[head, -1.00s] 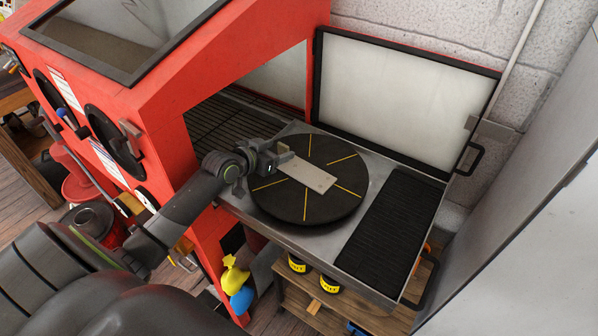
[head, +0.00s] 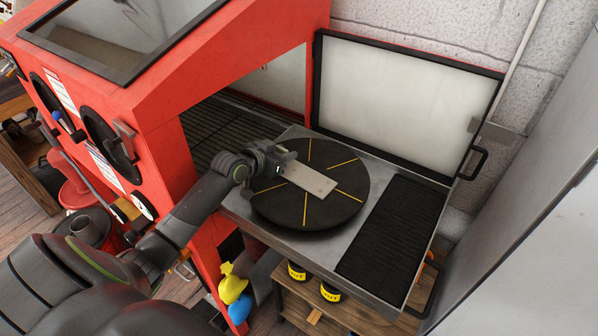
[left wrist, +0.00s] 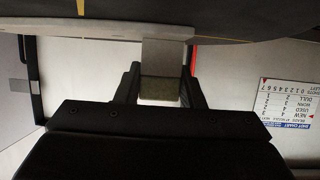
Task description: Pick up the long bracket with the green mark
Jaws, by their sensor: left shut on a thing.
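A long, flat, pale grey bracket (head: 311,180) shows over the black round turntable (head: 275,210) in the head view. My left gripper (head: 285,161) is shut on its upper-left end. The free end points to the lower right. I cannot tell whether the bracket touches the turntable or hangs just above it. In the left wrist view, the bracket (left wrist: 163,60) sits between the two black fingers of the left gripper (left wrist: 160,88), with a dull dark end face toward the camera. No green mark is visible on it. My right gripper is not in view.
The turntable has yellow radial lines and stands on a metal tray beside a black ribbed mat (head: 392,228). The red cabinet (head: 160,110) walls the left, and its open door (head: 400,105) stands behind. Yellow-labelled black jars (head: 330,292) sit on a lower wooden shelf.

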